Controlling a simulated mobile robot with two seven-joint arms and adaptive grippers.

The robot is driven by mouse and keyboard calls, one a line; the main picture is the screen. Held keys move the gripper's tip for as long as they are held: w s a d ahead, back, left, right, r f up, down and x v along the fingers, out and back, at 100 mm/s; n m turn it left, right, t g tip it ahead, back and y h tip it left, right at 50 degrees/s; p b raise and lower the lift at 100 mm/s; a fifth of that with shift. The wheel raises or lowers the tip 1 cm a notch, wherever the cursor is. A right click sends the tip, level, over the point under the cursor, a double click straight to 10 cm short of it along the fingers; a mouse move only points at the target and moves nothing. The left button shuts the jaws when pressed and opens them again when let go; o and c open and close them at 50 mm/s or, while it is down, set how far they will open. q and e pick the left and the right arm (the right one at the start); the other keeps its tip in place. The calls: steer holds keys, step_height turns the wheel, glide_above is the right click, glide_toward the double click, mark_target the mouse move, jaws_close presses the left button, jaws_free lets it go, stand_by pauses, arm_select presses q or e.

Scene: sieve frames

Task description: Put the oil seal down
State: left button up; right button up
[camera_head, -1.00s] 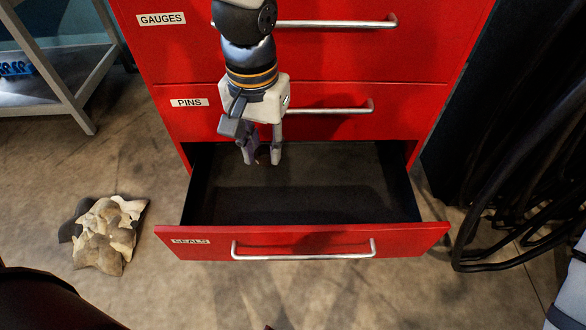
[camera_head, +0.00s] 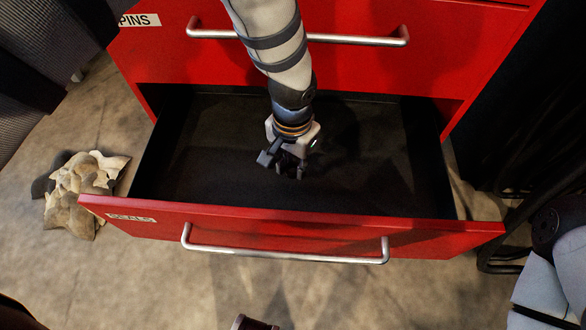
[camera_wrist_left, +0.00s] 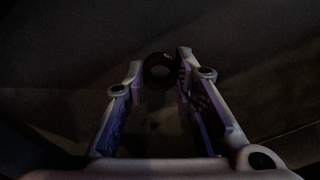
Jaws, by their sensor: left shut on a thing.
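The oil seal is a small dark ring (camera_wrist_left: 160,70) between the fingertips of my left gripper in the left wrist view. My left gripper (camera_head: 290,174) is shut on it and points down inside the open drawer labelled SEALS (camera_head: 430,240). The left wrist view shows the two fingers of the gripper (camera_wrist_left: 159,66) on either side of the ring. The seal is too dark and small to make out in the head view. I cannot tell whether it touches the drawer floor (camera_head: 210,180). My right gripper is not in view.
The drawer looks empty around my gripper, with dark side walls. The closed PINS drawer (camera_head: 340,70) is above and behind, with a metal handle (camera_head: 350,40). A crumpled tan cloth-like heap (camera_head: 80,195) lies on the floor at left. Dark cables (camera_head: 510,220) hang at right.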

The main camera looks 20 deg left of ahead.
mark_target(292, 179)
arm_select(q)
steer(key=shift+f, duration=1.55)
steer(key=shift+f+b, duration=0.2)
steer(key=shift+b, duration=0.15)
steer(key=o, duration=0.9)
steer(key=shift+o, duration=0.2)
steer(key=shift+r, duration=0.2)
step_height(292, 179, up, 12)
steer(key=p, duration=0.2)
steer(key=shift+p, duration=0.4)
